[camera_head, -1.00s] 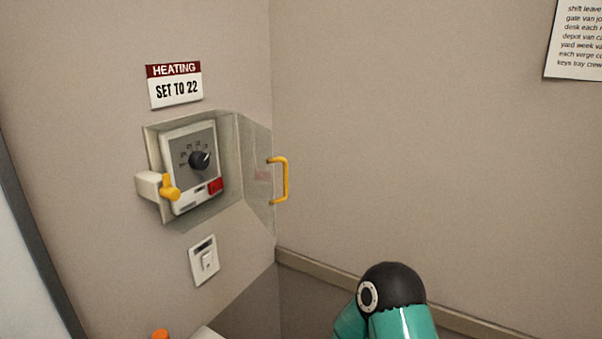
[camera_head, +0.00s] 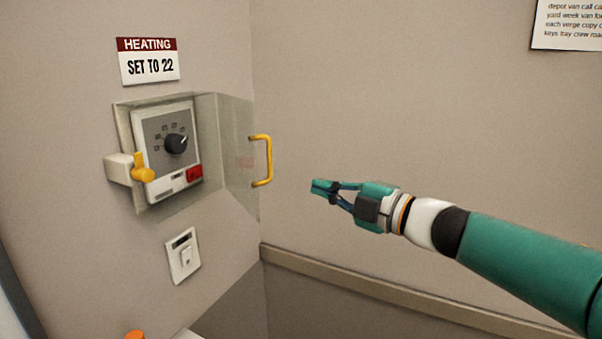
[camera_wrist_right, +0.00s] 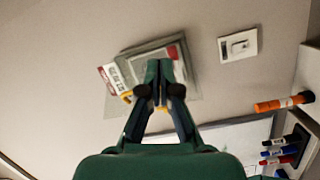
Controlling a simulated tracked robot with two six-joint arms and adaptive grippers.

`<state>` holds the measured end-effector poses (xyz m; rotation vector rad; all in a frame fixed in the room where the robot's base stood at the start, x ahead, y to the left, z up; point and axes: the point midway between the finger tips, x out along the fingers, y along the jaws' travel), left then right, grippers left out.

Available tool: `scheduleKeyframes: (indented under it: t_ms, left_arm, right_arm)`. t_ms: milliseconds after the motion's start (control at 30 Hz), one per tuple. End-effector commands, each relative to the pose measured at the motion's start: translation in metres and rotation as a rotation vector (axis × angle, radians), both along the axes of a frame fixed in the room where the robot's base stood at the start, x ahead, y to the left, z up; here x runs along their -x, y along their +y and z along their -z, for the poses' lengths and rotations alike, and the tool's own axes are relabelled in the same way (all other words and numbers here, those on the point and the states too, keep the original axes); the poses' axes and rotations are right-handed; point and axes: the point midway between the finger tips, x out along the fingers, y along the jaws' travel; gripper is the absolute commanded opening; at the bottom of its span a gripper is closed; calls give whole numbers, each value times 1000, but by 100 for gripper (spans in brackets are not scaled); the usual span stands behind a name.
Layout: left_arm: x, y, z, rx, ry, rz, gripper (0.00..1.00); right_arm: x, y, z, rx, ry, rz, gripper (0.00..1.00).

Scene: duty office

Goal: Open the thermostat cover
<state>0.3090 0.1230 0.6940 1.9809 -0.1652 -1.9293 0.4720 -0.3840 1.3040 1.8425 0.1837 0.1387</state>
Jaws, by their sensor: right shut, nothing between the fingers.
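The thermostat (camera_head: 165,150) is on the left wall, with a dark dial and a red patch. Its clear cover (camera_head: 228,140) stands out to the right, with a yellow handle (camera_head: 263,160) at its right side. A yellow latch (camera_head: 144,174) on a pale block sits at the left edge. My right gripper (camera_head: 318,188) is shut and empty, right of the handle and apart from it. In the right wrist view the shut fingers (camera_wrist_right: 160,78) partly hide the thermostat and cover. My left gripper is not in view.
A HEATING sign (camera_head: 149,62) reading SET TO 22 is above the thermostat, and a light switch (camera_head: 183,256) is below. A printed notice (camera_head: 566,26) hangs at upper right.

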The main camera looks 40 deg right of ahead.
Motion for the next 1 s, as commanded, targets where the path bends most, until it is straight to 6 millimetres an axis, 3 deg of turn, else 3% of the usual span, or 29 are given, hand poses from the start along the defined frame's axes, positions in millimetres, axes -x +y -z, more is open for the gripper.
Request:
scheduleKeyframes:
  t_ms: [100, 300, 467, 800, 1000]
  left_arm:
    - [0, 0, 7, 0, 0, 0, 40]
    - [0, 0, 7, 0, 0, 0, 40]
    - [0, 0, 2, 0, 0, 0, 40]
    - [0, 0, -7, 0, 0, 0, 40]
    - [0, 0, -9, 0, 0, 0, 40]
  right_arm:
    - [32, -1, -30, 177, -49, 16, 0]
    - [46, 0, -47, 284, -65, 23, 0]
    - [31, 4, -49, 285, -66, 20, 0]
    - [-26, 14, -48, 282, -64, 21, 0]
    - [-45, 16, -48, 283, -65, 25, 0]
